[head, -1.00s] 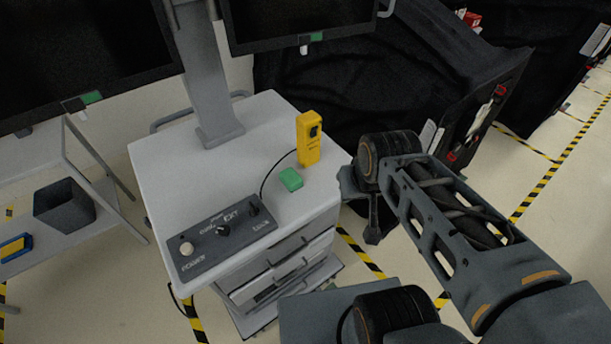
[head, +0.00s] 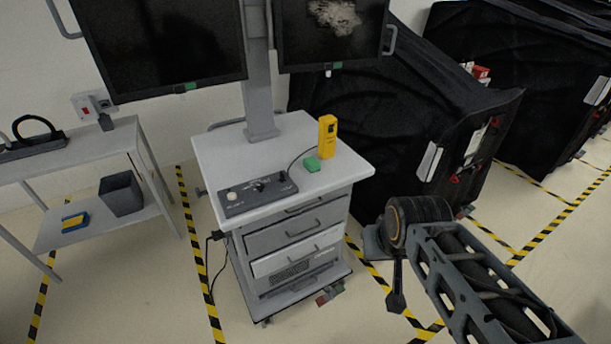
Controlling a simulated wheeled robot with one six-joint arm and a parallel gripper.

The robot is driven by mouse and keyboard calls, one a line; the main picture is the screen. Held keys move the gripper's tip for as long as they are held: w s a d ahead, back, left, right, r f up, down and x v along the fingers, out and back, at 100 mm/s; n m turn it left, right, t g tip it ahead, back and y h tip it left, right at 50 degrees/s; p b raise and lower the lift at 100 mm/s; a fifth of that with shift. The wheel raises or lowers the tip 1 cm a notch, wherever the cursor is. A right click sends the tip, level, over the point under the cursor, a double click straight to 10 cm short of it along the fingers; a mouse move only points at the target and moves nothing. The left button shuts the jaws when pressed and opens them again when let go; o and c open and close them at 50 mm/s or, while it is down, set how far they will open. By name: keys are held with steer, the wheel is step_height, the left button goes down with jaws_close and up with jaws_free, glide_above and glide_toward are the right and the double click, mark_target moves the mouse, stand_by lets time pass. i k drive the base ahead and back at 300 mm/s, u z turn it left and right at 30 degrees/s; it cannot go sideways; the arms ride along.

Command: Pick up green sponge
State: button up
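The green sponge (head: 312,164) is a small green block on the white top of the drawer cart (head: 222,160). It lies beside the foot of the upright yellow device (head: 327,137), to its left. My arm reaches in from the lower right. My gripper (head: 397,300) hangs at the arm's end, right of the cart and apart from the sponge. Its fingers point down and are too small and dark to tell open from shut.
A black control box (head: 255,194) with knobs sits on the cart's front left, with a cable running to the yellow device. Monitors (head: 335,32) hang above. A side table (head: 160,208) stands left, with a dark bin (head: 121,194). Black covered carts (head: 365,100) stand behind right.

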mark_target(311, 163)
steer(key=u, duration=0.5)
steer(key=i, duration=0.95)
